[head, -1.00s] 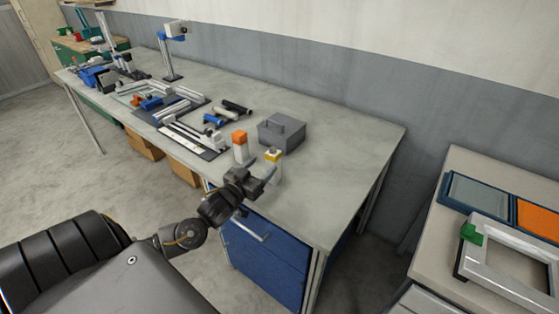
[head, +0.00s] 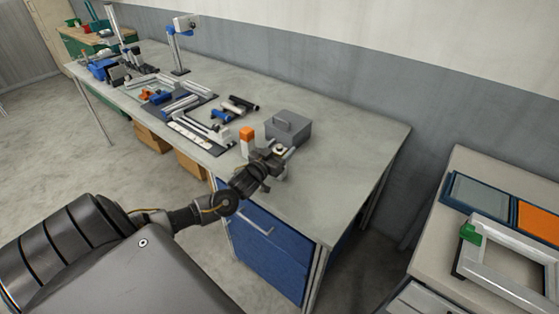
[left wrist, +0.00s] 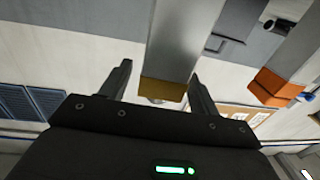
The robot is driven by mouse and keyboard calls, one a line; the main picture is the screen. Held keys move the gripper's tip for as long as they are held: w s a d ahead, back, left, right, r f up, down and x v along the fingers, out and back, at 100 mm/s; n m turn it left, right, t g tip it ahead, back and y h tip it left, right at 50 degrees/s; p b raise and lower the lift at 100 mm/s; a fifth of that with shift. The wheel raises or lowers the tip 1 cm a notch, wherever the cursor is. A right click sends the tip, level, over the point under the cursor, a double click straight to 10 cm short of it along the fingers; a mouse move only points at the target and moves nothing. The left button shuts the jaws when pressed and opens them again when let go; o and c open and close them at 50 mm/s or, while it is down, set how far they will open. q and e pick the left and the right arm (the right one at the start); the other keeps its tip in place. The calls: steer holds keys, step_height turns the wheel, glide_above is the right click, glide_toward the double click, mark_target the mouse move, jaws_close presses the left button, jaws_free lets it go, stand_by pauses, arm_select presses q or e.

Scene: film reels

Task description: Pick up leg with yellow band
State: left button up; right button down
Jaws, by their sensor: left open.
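The leg with yellow band shows in the left wrist view as a grey square post (left wrist: 180,40) with a yellow band (left wrist: 163,90) at its end. It stands between the two spread fingers of my left gripper (left wrist: 162,75), with gaps visible on both sides. In the head view my left gripper (head: 277,153) is at the leg's place on the workbench and hides most of it. The jaws are open. My right gripper is in neither view.
A leg with an orange band (head: 247,140) stands just left of the gripper, also visible in the left wrist view (left wrist: 275,85). A grey box with a handle (head: 290,127) is close behind. The bench's right end (head: 345,165) is clear.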

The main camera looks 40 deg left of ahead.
arm_select(q)
steer(key=shift+w, duration=0.75)
jaws_close()
